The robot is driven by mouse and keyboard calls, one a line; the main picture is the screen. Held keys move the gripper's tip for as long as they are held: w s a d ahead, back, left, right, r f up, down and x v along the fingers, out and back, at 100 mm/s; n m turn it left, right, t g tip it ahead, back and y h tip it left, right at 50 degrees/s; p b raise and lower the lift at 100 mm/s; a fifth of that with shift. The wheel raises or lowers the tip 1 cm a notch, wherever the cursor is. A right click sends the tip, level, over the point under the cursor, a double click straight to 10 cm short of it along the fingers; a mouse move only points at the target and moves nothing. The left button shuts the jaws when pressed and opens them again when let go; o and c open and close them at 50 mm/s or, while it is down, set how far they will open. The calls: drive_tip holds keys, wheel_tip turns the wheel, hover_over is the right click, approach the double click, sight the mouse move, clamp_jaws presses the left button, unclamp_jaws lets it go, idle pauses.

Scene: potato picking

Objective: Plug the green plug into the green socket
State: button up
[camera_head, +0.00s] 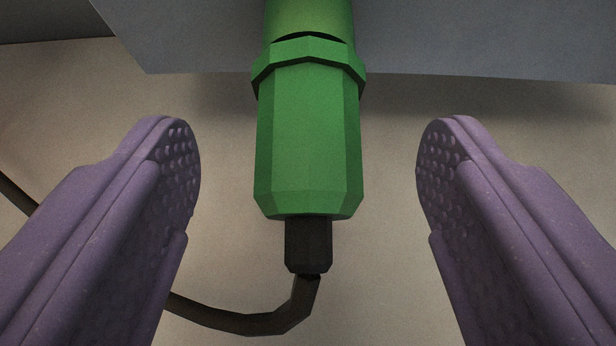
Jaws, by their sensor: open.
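The green plug (310,140) is in the middle of the view, with a black end piece (309,245) and a dark cable (250,322) curving away to the left. Its upper end, with a wider collar, meets the green socket (309,15) at the top of the view. A thin dark line shows between collar and socket; I cannot tell how deep the plug sits. My gripper (309,165) is open, with one purple finger on each side of the plug. Both fingers are apart from it.
A grey panel or box (480,35) spans the top of the view around the socket. Below it is a plain beige surface (385,270). More dark cable (14,193) shows at the left edge.

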drive_tip(key=p+v, duration=0.1)
drive_tip(key=v, duration=0.4)
wheel_tip(320, 180, up, 21)
drive_tip(key=t+h, duration=0.1)
drive_tip(key=h, duration=0.1)
hover_over(325, 155)
drive_tip(key=w, duration=0.2)
drive_tip(key=s+a+r+t+h, duration=0.1)
drive_tip(key=a+r, duration=0.2)
drive_tip(key=r, duration=0.8)
drive_tip(key=s+a+r+t, duration=0.15)
drive_tip(key=a+r, duration=0.25)
drive_tip(key=r, duration=0.7)
drive_tip(key=s+a+r+y, duration=0.1)
drive_tip(key=s+a+r, duration=0.4)
drive_tip(key=s+r, duration=0.4)
drive_tip(key=s+a+r+y, duration=0.1)
drive_tip(key=s+a+r, duration=0.4)
drive_tip(key=s+r, duration=0.4)
wheel_tip(325, 155, up, 6)
drive_tip(key=shift+s+a+f+y, duration=0.1)
drive_tip(key=shift+s+a+y, duration=0.05)
drive_tip(key=shift+y, duration=0.15)
